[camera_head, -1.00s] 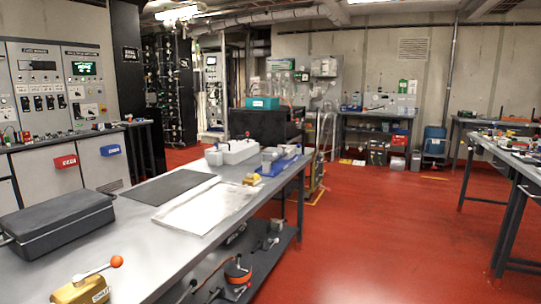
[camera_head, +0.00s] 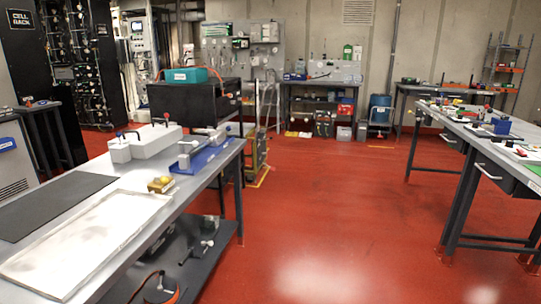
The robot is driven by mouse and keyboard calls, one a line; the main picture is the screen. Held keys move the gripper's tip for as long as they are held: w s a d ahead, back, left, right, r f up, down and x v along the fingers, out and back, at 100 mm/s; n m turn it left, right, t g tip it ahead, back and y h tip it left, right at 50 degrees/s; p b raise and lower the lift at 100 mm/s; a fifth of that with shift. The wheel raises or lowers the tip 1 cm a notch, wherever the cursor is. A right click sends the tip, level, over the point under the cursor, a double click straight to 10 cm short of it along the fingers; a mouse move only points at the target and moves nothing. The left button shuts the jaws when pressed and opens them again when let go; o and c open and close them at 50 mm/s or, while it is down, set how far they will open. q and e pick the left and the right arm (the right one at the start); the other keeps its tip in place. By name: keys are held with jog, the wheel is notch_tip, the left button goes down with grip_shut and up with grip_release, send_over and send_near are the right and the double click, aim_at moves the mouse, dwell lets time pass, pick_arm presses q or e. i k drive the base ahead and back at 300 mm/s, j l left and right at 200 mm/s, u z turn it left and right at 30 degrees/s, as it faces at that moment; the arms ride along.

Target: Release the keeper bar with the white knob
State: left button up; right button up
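I cannot make out a keeper bar with a white knob for certain. A tall black rack labelled "CELL RACK" (camera_head: 78,62) stands at the back left, with several small pale and coloured parts too small to tell apart. A blue tray (camera_head: 205,157) with a grey metal device on it sits at the far end of the left workbench (camera_head: 135,197). Neither of my grippers is in view.
A dark mat (camera_head: 45,203) and a pale flat tray (camera_head: 85,245) lie on the left bench. A black cabinet (camera_head: 190,101) stands behind it. A cluttered bench (camera_head: 455,139) is on the right. The red floor between the benches is clear.

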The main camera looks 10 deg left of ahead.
aim_at(195, 143)
jog(key=i+u, duration=0.1)
jog(key=i, duration=0.4)
jog(key=i+l+u, duration=0.1)
jog(key=i, duration=0.4)
jog(key=i+l, duration=0.2)
jog(key=i, duration=0.25)
jog(key=i+j+u, duration=0.05)
